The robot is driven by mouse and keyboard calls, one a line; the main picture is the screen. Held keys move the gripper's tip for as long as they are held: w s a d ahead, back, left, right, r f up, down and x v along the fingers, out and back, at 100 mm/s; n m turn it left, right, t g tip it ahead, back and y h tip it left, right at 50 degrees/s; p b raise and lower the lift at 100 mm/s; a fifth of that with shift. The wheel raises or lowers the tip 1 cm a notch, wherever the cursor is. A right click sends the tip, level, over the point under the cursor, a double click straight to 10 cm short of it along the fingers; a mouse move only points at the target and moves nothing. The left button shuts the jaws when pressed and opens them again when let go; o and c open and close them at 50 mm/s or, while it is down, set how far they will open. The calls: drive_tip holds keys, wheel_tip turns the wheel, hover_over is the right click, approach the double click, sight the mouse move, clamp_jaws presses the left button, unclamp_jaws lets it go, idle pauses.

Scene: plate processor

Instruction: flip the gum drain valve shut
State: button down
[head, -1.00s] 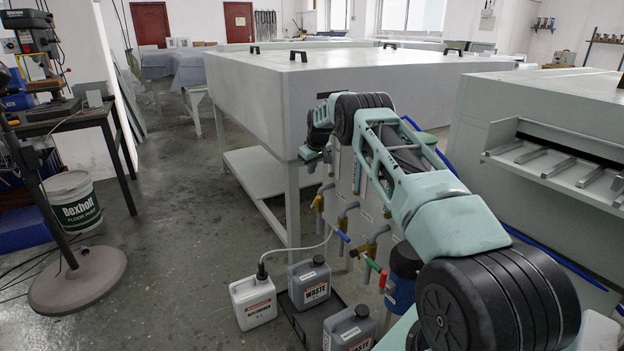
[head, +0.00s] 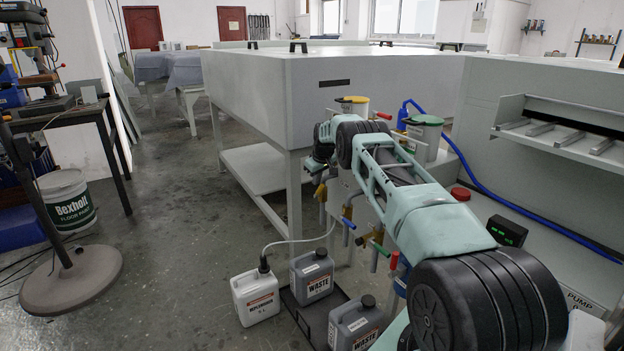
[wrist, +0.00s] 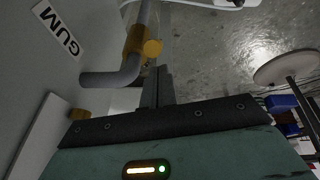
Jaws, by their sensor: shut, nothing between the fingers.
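The gum drain valve is a brass body (wrist: 135,40) on a grey pipe (wrist: 118,77) in the wrist view, beside a white label reading GUM (wrist: 57,30). A rounded yellow end (wrist: 152,47) sticks out from the brass body toward my fingers. My gripper (wrist: 157,72) is shut and empty, its tips close to that yellow end; I cannot tell whether they touch. In the head view, the leftmost brass valve (head: 320,193) hangs below the processor's corner, just under my wrist. My fingers are hidden there.
More drain valves stand to the right, with blue (head: 349,223), green (head: 380,249) and red (head: 394,260) handles. A replenisher bottle (head: 255,297) and waste bottles (head: 312,277) stand on the floor below. A table leg (head: 295,195) is left of the valves.

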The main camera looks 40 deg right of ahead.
drive_tip(key=shift+s+f, duration=0.2)
drive_tip(key=shift+s, duration=0.15)
